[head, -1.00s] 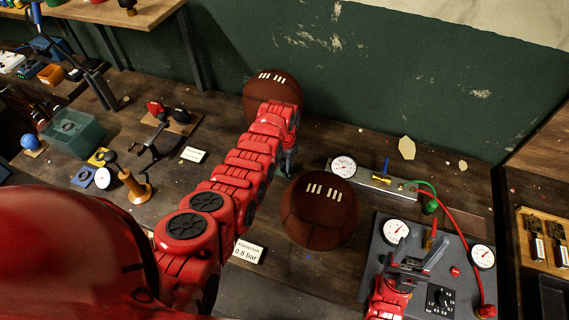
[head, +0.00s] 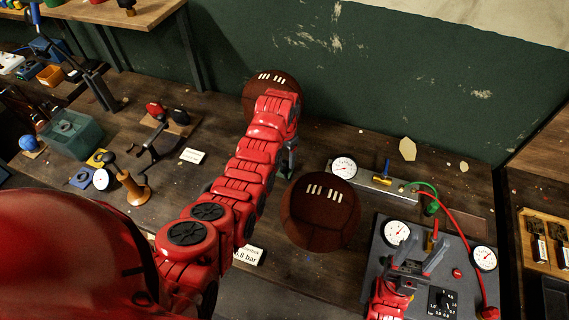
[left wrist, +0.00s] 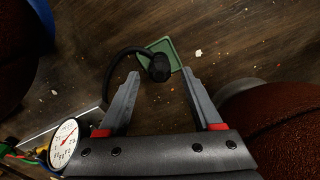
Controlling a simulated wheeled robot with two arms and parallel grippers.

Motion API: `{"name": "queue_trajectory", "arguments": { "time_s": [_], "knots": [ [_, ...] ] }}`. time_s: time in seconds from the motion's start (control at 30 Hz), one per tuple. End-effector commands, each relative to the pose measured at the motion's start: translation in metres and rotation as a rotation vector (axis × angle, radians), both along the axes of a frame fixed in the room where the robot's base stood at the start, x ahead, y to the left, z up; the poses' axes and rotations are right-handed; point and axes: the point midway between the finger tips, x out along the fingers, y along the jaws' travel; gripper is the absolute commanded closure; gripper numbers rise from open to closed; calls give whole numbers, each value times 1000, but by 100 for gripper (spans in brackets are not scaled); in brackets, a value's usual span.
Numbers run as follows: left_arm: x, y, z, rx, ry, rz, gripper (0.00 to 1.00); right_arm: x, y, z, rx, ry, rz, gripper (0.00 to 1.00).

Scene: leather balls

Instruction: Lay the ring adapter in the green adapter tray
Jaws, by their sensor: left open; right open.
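A small green tray (left wrist: 174,50) lies on the dark wooden bench in the left wrist view. A black piece (left wrist: 158,68) with a round head and a curved arm is over or on it; I cannot tell whether they touch, nor whether this is the ring adapter. My left gripper (head: 289,160) is at the bench between two brown balls in the head view. In the left wrist view its spread fingers (left wrist: 163,98) stand on either side of the black head, with gaps. My right gripper (head: 418,255) is open and empty above the grey gauge panel.
The brown laced balls (head: 318,228) (head: 270,88) stand close to my left arm. A gauge bar (head: 375,182) and the grey panel (head: 383,262) with hoses are at the right.

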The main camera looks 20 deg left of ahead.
Motion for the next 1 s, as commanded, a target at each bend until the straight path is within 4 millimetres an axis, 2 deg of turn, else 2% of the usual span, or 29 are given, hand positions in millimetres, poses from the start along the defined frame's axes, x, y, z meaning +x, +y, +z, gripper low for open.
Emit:
{"name": "queue_trajectory", "arguments": {
  "time_s": [0.03,0.23,0.27,0.33,0.5,1.0],
  "knots": [
    [2,0,5,0,-8,0,34,0,0,-8,0,0,0,50],
    [1,0,46,0,-9,-2,34,0,0,-26,0,0,0,50],
    [0,0,60,0,-2,-1,34,0,0,-10,0,1,0,50],
    [-1,0,70,0,1,-2,34,0,0,1,0,-1,0,50],
    [-1,0,77,0,0,-1,34,0,0,9,0,0,0,50],
    [-1,0,76,0,0,-1,34,0,0,8,0,0,0,50]
  ]
}}
